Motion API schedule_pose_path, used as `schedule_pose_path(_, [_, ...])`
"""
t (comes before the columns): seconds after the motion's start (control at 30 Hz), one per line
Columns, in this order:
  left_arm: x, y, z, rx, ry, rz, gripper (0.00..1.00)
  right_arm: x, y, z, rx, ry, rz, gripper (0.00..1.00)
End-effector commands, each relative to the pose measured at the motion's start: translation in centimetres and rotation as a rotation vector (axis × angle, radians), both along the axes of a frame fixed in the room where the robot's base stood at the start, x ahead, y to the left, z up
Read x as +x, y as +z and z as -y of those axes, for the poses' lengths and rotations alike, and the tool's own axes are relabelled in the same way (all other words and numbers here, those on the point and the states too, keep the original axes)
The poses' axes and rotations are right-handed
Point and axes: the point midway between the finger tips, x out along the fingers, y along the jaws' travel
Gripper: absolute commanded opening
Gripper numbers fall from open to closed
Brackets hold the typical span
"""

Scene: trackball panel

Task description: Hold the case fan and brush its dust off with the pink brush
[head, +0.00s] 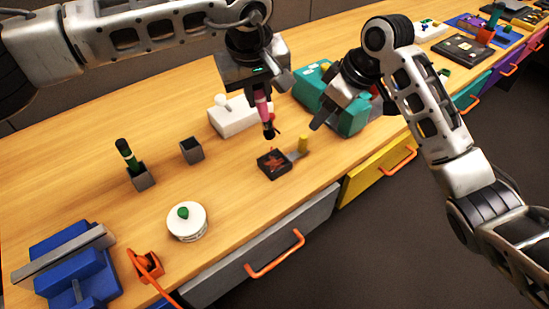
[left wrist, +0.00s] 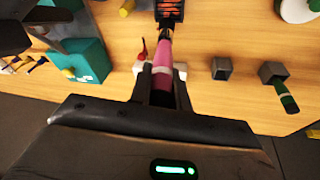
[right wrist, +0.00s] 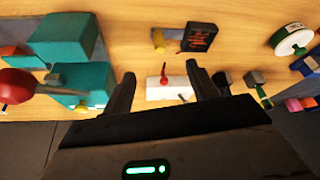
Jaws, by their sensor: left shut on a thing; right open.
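The case fan (head: 272,163) is a dark square block with a reddish fan face, lying on the table. A yellow handle (head: 303,143) stands beside it on a grey tab; both also show in the right wrist view, the fan (right wrist: 199,37) and the handle (right wrist: 160,40). My left gripper (head: 262,93) is shut on the pink brush (left wrist: 161,65), which points down with its dark tip above and behind the fan, seemingly apart from it. My right gripper (head: 345,112) is open and empty, up and to the right of the handle. Dust on the fan is too small to make out.
A white box (head: 230,118) and a teal block (head: 312,88) stand behind the fan. Two grey cups (head: 191,150), one with a green brush (head: 127,152), a white round tub (head: 187,222) and a blue stand (head: 75,265) are to the left. Table around the fan's front-left is clear.

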Motion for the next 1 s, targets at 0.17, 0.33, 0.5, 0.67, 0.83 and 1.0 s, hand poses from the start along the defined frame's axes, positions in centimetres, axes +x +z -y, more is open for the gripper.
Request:
schedule_pose_path(0.17, [0.0, 1.4, 0.0, 0.0, 0.0, 0.0, 0.0, -0.2, 1.0, 0.2, 0.0, 0.0, 0.0, 0.59])
schedule_pose_path(0.33, [0.0, 2.4, 0.0, 0.0, 0.0, 0.0, 0.0, -0.4, 1.7, 0.4, 0.001, 0.001, 0.001, 0.59])
schedule_pose_path(0.5, [0.0, 3.5, 0.0, 0.0, 0.0, 0.0, 0.0, -0.5, 2.4, 0.7, 0.0, 0.0, 0.0, 0.59])
schedule_pose_path(0.67, [0.0, 4.4, 0.0, 0.0, 0.0, 0.0, 0.0, -0.7, 3.0, 0.9, -0.001, 0.0, 0.001, 0.59])
schedule_pose_path(0.83, [0.0, 5.4, 0.0, 0.0, 0.0, 0.0, 0.0, -0.9, 3.8, 1.1, -0.001, 0.0, 0.001, 0.59])
schedule_pose_path(1.0, [0.0, 5.1, 0.0, 0.0, 0.0, 0.0, 0.0, -1.1, 4.4, 1.4, 0.0, -0.001, 0.003, 0.59])
